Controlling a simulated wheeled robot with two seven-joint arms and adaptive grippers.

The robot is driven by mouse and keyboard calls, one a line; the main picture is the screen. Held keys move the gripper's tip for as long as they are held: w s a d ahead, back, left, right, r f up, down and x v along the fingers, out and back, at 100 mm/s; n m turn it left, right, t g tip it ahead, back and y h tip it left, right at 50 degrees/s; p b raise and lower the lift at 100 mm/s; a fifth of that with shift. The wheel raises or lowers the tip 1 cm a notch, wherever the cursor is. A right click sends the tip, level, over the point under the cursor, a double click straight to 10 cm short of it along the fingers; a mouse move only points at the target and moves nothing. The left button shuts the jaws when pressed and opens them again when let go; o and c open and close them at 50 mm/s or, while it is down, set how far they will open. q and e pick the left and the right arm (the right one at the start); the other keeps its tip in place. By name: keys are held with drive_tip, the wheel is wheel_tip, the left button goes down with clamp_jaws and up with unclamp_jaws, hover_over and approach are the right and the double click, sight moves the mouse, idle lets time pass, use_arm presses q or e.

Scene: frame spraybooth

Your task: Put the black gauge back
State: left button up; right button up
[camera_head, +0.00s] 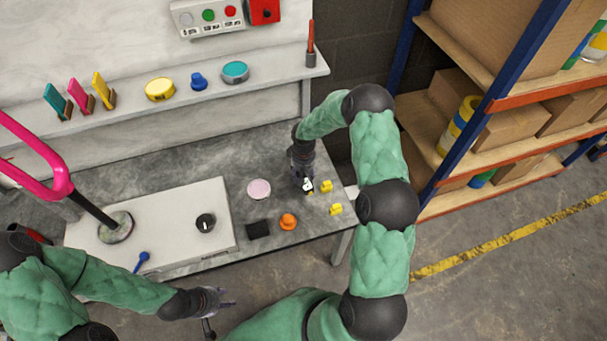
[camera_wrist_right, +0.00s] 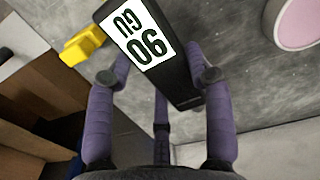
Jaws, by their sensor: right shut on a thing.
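The black gauge (camera_wrist_right: 150,55) is a dark bar with a white label bearing large black characters. My right gripper (camera_wrist_right: 158,82) is shut on it, with purple fingers on both sides in the right wrist view. In the head view my right gripper (camera_head: 306,183) hangs over the right part of the grey bench, and the white label (camera_head: 307,186) shows at its tip. Whether the gauge touches the bench is unclear. A flat black rectangular piece (camera_head: 258,229) lies near the bench's front edge. My left gripper (camera_head: 228,298) is open and empty in front of the bench.
Yellow pieces (camera_head: 335,209), an orange knob (camera_head: 288,222) and a pink disc (camera_head: 259,189) lie close by. A pale board (camera_head: 180,205) with a black dial (camera_head: 205,222) fills the bench's left. A shelf rack (camera_head: 510,105) stands right.

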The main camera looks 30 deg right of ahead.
drive_tip(key=shift+f+b, duration=1.55)
drive_tip(key=shift+f, duration=0.75)
drive_tip(key=shift+f+b, duration=0.5)
drive_tip(key=shift+f, duration=0.1)
drive_tip(key=o, duration=1.5)
drive_tip(key=shift+r, duration=0.1)
wheel_tip(320, 180, up, 12)
drive_tip(key=shift+f, duration=0.1)
